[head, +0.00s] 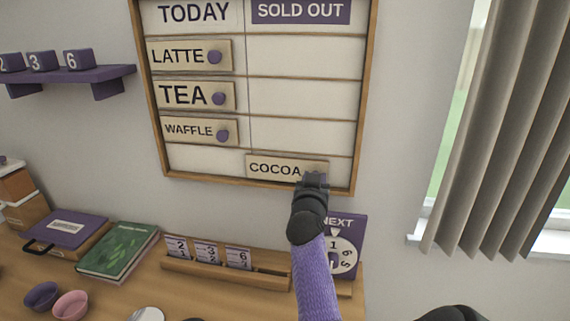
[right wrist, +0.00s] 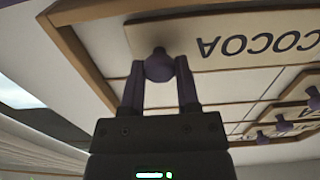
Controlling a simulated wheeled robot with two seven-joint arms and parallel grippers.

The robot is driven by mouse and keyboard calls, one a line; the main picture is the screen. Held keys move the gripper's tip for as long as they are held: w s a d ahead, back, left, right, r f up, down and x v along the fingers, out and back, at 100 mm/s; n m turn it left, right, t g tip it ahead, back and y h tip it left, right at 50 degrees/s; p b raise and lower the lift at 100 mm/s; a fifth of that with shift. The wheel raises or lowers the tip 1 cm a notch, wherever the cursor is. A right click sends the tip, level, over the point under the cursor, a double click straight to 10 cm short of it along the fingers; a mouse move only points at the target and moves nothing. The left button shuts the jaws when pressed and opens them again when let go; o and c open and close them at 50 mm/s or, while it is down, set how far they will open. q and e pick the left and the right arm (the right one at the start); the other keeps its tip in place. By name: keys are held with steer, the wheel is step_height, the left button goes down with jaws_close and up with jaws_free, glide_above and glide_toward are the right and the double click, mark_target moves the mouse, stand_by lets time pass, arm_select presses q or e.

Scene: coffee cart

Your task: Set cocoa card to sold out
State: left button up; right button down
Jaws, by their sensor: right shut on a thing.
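The COCOA card (head: 274,167) is in the bottom row of the wall board, under the SOLD OUT heading (head: 301,11). Its left edge is near the divider between the columns. My right gripper (head: 314,180) is at the card's right end, shut on its purple knob (right wrist: 159,66). The card also shows in the right wrist view (right wrist: 222,38), with its lettering upside down. The knob is hidden behind my gripper in the head view. My left gripper is not in view.
LATTE (head: 178,56), TEA (head: 183,95) and WAFFLE (head: 189,130) cards are in the TODAY column. Other SOLD OUT slots are empty. Below are a card rack (head: 225,272), a NEXT dial sign (head: 345,242) and a green book (head: 117,250). A curtain (head: 500,120) hangs right.

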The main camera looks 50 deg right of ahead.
steer(key=s, duration=0.1)
steer(key=s+d+p, duration=0.1)
steer(key=s+d, duration=0.1)
steer(key=shift+s, duration=0.4)
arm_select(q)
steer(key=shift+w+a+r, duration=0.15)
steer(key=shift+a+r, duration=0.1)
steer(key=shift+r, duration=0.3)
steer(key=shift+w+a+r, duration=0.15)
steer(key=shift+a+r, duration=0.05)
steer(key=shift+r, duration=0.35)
arm_select(e)
steer(key=c, duration=0.6)
jaws_free()
steer(key=shift+s, duration=0.1)
steer(key=shift+c, duration=0.2)
steer(key=shift+o, duration=1.4)
steer(key=shift+s+d, duration=0.15)
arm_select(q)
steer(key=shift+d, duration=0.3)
